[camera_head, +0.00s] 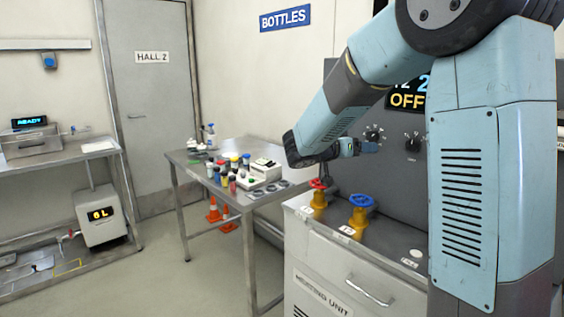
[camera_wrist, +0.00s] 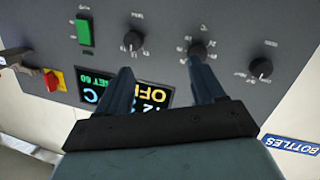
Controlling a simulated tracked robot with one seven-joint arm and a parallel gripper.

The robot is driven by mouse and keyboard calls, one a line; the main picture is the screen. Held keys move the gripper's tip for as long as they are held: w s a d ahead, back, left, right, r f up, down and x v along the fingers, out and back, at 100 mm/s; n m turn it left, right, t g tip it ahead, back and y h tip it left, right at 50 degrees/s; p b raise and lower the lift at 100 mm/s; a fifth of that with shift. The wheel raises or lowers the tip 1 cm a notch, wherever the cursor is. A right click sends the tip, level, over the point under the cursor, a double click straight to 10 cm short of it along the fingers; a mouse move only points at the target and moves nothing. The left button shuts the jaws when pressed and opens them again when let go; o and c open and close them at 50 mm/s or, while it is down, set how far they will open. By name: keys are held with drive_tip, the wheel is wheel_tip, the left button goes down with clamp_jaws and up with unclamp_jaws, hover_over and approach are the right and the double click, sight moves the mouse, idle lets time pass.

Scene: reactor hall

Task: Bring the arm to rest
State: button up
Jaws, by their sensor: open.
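My arm, pale blue and black, reaches from the right side of the head view towards the grey control panel (camera_head: 420,165) of the heating unit. My gripper (camera_head: 368,147) is small there and sits in front of the panel, near its dials. In the wrist view my gripper (camera_wrist: 160,68) shows two dark fingers spread apart with nothing between them. The right fingertip overlaps the lower edge of the middle black knob (camera_wrist: 200,46); I cannot tell whether they touch. The left fingertip is below the left knob (camera_wrist: 132,40). The fingers partly cover the display (camera_wrist: 152,96), which reads OFF in the head view.
A red valve (camera_head: 318,184) and a blue valve (camera_head: 361,201) stand on the unit's top below my gripper. A green switch (camera_wrist: 84,32) and a red-yellow switch (camera_wrist: 53,80) are on the panel.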

drive_tip(key=s+d+f+n+g+y, duration=0.1)
drive_tip(key=s+d+n+g+y, duration=0.15)
drive_tip(key=s, duration=0.75)
drive_tip(key=s+d+n+g+y, duration=0.15)
drive_tip(key=s+y, duration=0.25)
drive_tip(key=s, duration=0.6)
drive_tip(key=s+a+f+n+t+y, duration=0.1)
drive_tip(key=s+a+n+y, duration=0.3)
drive_tip(key=s+a+y, duration=0.4)
drive_tip(key=shift+s+f+n+t, duration=0.3)
drive_tip(key=shift+s+t, duration=0.3)
drive_tip(key=shift+s, duration=1.55)
drive_tip(key=shift+c, duration=0.2)
